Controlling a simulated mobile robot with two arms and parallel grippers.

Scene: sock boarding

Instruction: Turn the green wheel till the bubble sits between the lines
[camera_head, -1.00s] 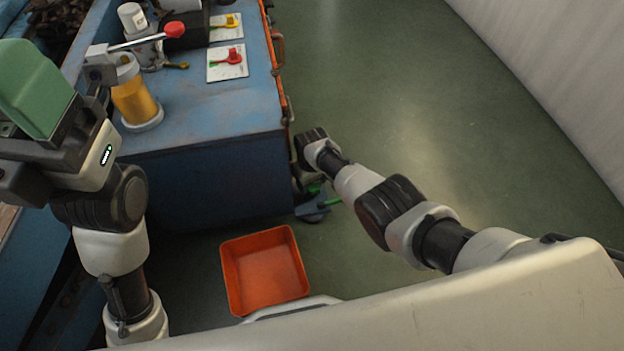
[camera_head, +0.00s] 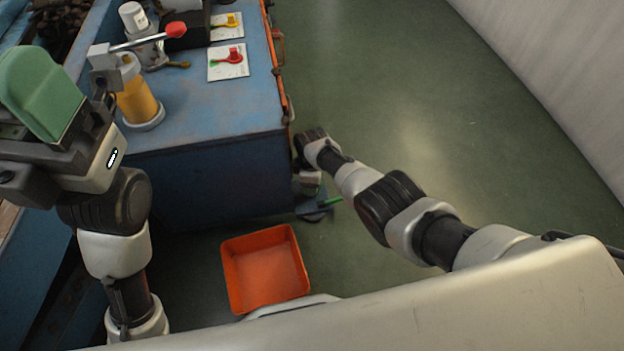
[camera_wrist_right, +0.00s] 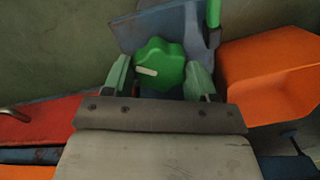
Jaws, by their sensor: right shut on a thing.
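The green wheel (camera_wrist_right: 160,62), lobed with a white mark, sits between the two green fingers of my right gripper (camera_wrist_right: 157,70) in the right wrist view. The gripper is shut on it. The wheel is mounted on a blue-grey plate (camera_wrist_right: 140,32). A green bar (camera_wrist_right: 213,12) shows at the plate's upper right; in the head view it is a short green bar (camera_head: 331,201) low beside the blue bench. No bubble or lines can be made out. My left gripper (camera_head: 40,92) is raised at the left with a green finger showing; its gap is hidden.
An orange bin (camera_head: 264,270) stands on the floor in front of the blue bench (camera_head: 200,110). On the bench are a yellow cylinder (camera_head: 137,100), a red-knobbed lever (camera_head: 150,40) and cards with a red valve (camera_head: 229,62) and a yellow valve. The floor at right is clear.

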